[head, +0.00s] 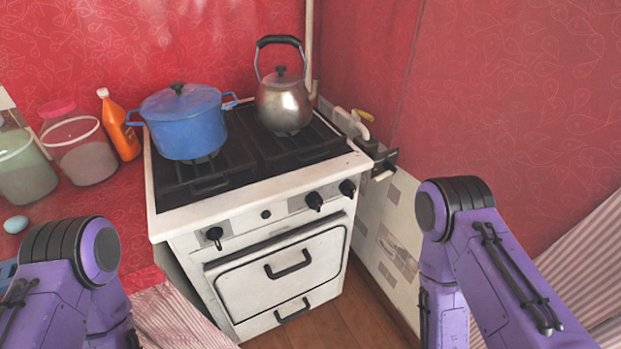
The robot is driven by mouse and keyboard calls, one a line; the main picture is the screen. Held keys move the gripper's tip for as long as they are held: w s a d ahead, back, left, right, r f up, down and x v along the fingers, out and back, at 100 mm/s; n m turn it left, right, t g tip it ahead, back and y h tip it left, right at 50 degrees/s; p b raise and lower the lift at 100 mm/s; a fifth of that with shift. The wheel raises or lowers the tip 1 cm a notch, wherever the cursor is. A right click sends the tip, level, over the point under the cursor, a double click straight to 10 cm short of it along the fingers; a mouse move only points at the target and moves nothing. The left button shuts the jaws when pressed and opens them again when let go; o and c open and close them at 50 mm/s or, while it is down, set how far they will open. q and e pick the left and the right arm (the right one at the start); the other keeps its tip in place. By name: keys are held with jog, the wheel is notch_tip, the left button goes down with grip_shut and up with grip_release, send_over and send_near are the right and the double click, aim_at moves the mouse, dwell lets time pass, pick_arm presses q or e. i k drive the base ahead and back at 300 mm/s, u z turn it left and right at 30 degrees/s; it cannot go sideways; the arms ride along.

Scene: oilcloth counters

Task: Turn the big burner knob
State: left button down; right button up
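The white stove (258,206) stands in the corner, its front panel facing me. A black knob (215,236) sits at the left of the panel. Two more black knobs, one (314,201) and another (347,188), sit close together at the right. I cannot tell from size alone which knob serves the big burner. My two purple arms come in at the lower left and lower right, both apart from the stove. Neither gripper shows in the head view.
A blue lidded pot (184,124) and a metal kettle (283,104) stand on the stove top. Jars (80,150), an orange bottle (118,127) and an egg-like object (16,224) are on the red counter at left. A pipe with a yellow valve handle (364,115) is right of the stove.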

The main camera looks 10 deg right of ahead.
aim_at(313, 200)
jog(key=z, duration=0.05)
jog(key=k, duration=0.5)
jog(key=z, duration=1.25)
jog(key=i, duration=0.6)
jog(key=u, duration=0.25)
